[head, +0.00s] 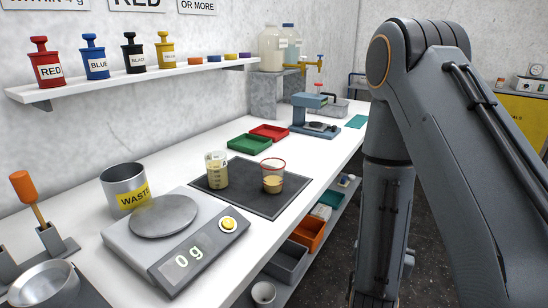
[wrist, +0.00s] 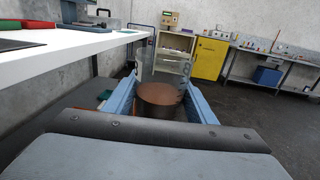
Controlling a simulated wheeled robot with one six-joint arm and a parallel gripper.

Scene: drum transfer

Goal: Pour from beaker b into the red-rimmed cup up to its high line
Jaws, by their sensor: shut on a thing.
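The red-rimmed cup (head: 272,178) stands upright on the dark mat, with tan-yellow contents in its lower part. Its lines are too small to read. Just left of it stands a clear beaker (head: 217,171) with pale yellow contents and markings I cannot read. In the wrist view, my gripper (wrist: 162,95) has its blue fingers shut on a vessel (wrist: 160,94) with a brown top surface inside; its walls look clear. My gripper is outside the head view, away from the cup.
A scale (head: 176,236) reading 0 g and a waste can (head: 125,187) stand left of the mat (head: 240,200). Green (head: 249,145) and red (head: 270,133) trays lie behind it. In the wrist view, the bench edge (wrist: 80,55) runs along the left; open floor (wrist: 270,125) lies right.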

